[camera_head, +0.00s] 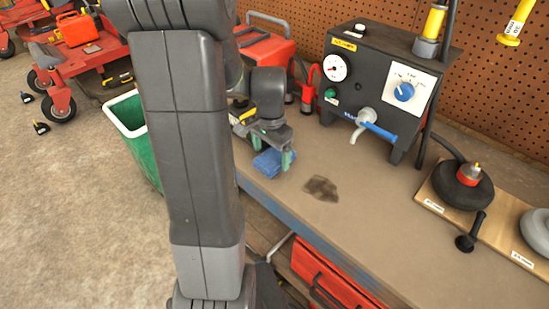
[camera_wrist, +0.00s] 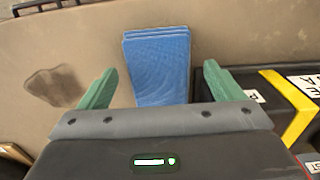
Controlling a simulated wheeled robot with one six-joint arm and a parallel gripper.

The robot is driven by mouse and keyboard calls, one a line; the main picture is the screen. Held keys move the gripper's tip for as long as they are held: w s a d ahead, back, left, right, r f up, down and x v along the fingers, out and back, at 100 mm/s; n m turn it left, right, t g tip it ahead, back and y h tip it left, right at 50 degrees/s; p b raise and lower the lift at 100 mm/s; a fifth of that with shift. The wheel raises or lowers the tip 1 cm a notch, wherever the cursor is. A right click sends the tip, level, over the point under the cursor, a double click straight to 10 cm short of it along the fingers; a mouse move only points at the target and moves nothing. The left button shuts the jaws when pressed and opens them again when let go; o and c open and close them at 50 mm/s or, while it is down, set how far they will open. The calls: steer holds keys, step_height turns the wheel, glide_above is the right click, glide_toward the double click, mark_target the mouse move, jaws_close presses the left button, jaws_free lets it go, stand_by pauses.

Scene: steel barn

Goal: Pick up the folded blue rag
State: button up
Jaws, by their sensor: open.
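The folded blue rag (camera_head: 270,162) lies on the workbench near its front edge, left of a dark stain. In the wrist view the rag (camera_wrist: 158,65) is a layered blue block, showing between and beyond my two green fingertips. My gripper (camera_head: 272,158) is open and points down over the rag, with a finger to either side of it. In the wrist view my gripper (camera_wrist: 157,85) has a gap on both sides of the rag. Part of the rag's near end is hidden behind the gripper body.
A black test box (camera_head: 385,85) stands behind, with a blue-handled tap (camera_head: 376,130). A red case (camera_head: 264,55) stands at the back. A green bin (camera_head: 135,130) is on the floor left.

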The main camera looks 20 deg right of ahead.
mark_target(271, 157)
steer(key=shift+f, duration=0.35)
steer(key=shift+c, duration=0.5)
steer(key=c, duration=1)
steer(key=shift+r, duration=0.1)
step_height(271, 157, up, 10)
steer(key=shift+f, duration=0.1)
